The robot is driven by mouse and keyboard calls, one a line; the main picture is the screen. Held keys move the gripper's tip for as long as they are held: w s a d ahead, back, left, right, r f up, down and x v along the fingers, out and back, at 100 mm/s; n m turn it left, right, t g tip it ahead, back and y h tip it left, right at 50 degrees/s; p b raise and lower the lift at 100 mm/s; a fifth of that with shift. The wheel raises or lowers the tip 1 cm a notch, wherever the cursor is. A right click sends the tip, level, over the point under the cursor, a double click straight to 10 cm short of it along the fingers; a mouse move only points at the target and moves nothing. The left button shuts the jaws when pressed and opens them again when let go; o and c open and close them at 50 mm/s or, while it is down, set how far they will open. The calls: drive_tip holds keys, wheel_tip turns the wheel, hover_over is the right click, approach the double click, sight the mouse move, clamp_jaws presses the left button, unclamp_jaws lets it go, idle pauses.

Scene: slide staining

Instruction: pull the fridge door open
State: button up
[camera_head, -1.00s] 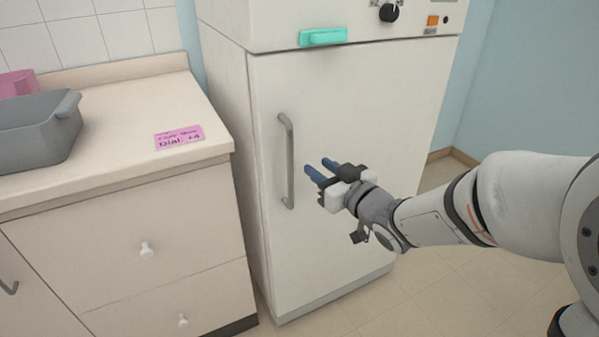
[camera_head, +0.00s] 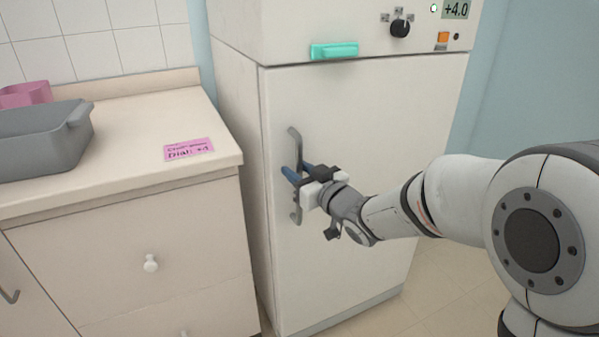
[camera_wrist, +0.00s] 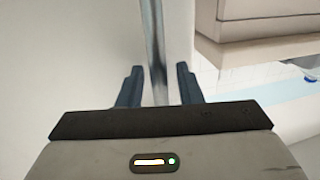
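The white fridge door (camera_head: 360,120) is closed against the fridge body. Its grey vertical bar handle (camera_head: 294,143) is near the door's left edge. My gripper (camera_head: 296,171) is at the handle's middle, with its blue fingers reaching around it. In the wrist view, the handle (camera_wrist: 156,50) runs between the two fingers of my gripper (camera_wrist: 159,85), with gaps visible on both sides. The gripper is open. It hides the middle part of the handle in the head view.
A counter (camera_head: 120,125) with drawers stands left of the fridge. It holds a grey tub (camera_head: 40,140) and a pink note (camera_head: 189,149). Floor is clear at lower right.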

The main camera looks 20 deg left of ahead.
drive_tip(key=shift+c, duration=0.2)
clamp_jaws()
drive_tip(key=shift+d, duration=0.1)
